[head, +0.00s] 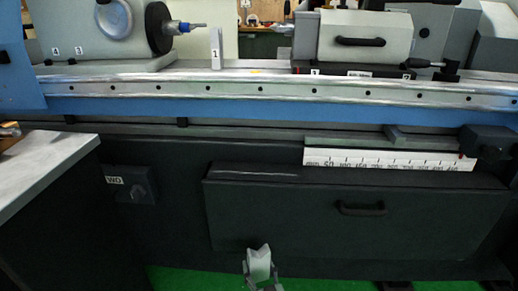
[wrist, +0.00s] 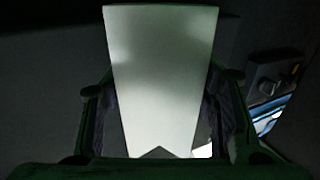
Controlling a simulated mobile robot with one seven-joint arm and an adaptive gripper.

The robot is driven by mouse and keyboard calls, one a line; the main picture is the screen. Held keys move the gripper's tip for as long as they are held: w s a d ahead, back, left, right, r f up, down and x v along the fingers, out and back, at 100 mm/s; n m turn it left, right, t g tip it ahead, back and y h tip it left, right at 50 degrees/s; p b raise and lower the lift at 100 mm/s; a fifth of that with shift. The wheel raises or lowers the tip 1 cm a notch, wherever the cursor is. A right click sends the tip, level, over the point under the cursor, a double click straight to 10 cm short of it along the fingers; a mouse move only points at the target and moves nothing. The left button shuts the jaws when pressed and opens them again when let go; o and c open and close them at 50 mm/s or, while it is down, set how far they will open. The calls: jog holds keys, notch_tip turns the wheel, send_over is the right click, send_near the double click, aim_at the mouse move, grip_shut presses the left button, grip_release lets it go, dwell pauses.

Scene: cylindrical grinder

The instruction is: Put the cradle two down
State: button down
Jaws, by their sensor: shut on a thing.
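My gripper (head: 262,284) is at the bottom of the head view, shut on a pale upright block with a V notch in its top, the held cradle (head: 258,264). No number shows on it. It is in front of the machine's dark lower front, well below the bed. In the wrist view the cradle (wrist: 160,75) fills the middle between the two fingers, its notch toward the bottom of the picture. Another cradle, marked 1 (head: 216,50), stands upright on the machine bed (head: 260,73), right of the blue-tipped spindle.
The workhead (head: 92,35) with its spindle is at the left of the bed, and a grey unit with a black handle (head: 362,42) at the right. Bare bed lies between cradle 1 and that unit. A grey-topped table (head: 40,172) stands at the left edge.

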notch_tip(320, 180, down, 10)
jog(key=s+n+g+y, duration=0.1)
jog(key=s+n+y, duration=0.1)
jog(key=y, duration=0.1)
jog(key=shift+r, duration=0.15)
jog(key=shift+s, duration=0.15)
